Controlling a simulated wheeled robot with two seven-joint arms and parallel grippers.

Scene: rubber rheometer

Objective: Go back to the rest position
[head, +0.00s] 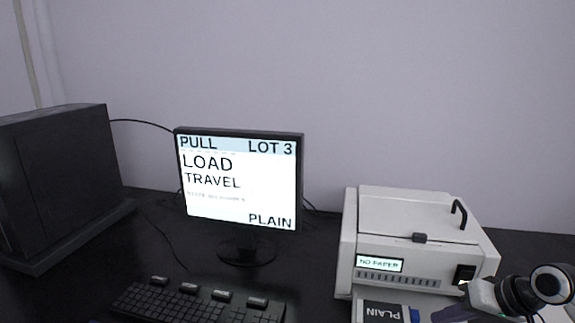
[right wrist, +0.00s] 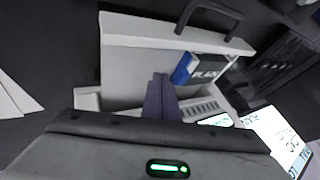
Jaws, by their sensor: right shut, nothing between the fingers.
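My right gripper (head: 448,314) is at the lower right of the head view, in front of the white printer (head: 400,215). In the right wrist view its dark fingers (right wrist: 161,97) are together with nothing between them. The printer's small display reads "NO PAPER". Below its front a dark label reading "PLAIN" (head: 382,312) with a blue part beside it sits on a light surface, close to the left of my fingertips. The label also shows in the right wrist view (right wrist: 208,69). I cannot tell whether my fingers touch anything. My left gripper is not in view.
A large dark box (head: 60,180) stands at the left. The dark table (head: 310,255) is clear between monitor and printer.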

